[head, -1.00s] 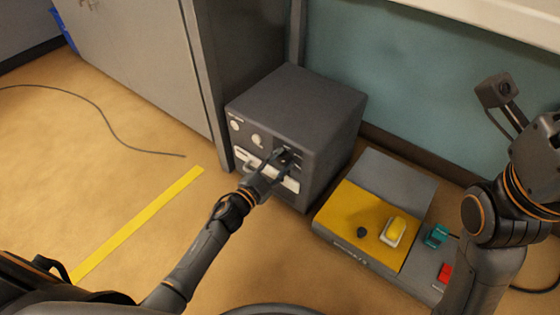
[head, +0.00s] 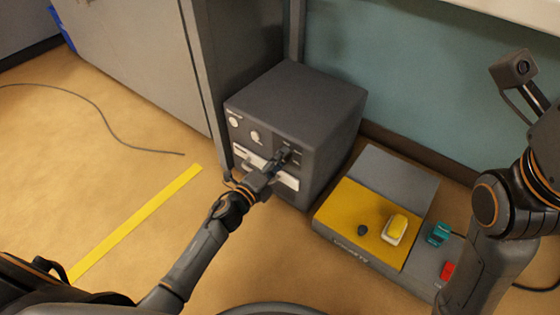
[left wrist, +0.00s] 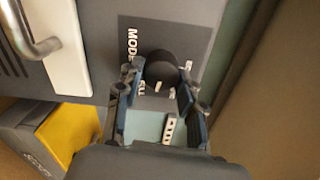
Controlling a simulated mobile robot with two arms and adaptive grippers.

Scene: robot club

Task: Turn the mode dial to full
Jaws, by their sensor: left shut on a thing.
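The mode dial (left wrist: 160,68) is a dark round knob on a dark panel with white lettering, seen in the left wrist view. "MODE" and part of "FULL" can be read beside it. My left gripper (left wrist: 158,84) is shut on the dial, with one finger on each side. In the head view my left gripper (head: 283,157) reaches the front of the grey box (head: 305,90) and hides most of the dial.
White knobs (head: 255,137) and light drawer fronts (head: 288,182) are on the box front. A cabinet (head: 150,60) stands left.

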